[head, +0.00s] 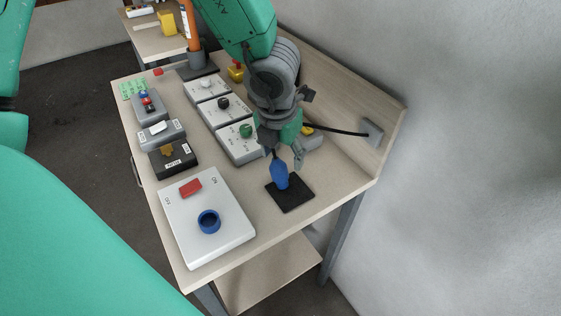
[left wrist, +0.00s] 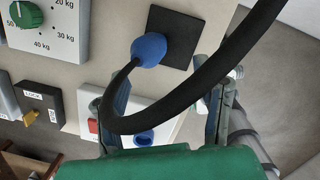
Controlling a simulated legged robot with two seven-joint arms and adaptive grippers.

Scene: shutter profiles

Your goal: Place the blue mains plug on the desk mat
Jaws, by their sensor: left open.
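The blue mains plug (head: 280,174) is roughly upright over the black square desk mat (head: 296,198), and its lower end appears to meet the mat. In the left wrist view the plug (left wrist: 148,50) overlaps the lower left edge of the mat (left wrist: 188,28). A thick black cable (left wrist: 215,75) loops from the plug up across the wrist view. My left gripper (head: 285,157) is just above the plug, fingers pointing down. It is open, with its fingers (left wrist: 174,90) spread on both sides of the cable. My right gripper is out of view.
A white panel (head: 232,247) with a red switch and a blue ring lies left of the mat. Dial boxes (head: 243,143) and switch boxes (head: 172,160) stand farther back. The table's front edge is close to the mat.

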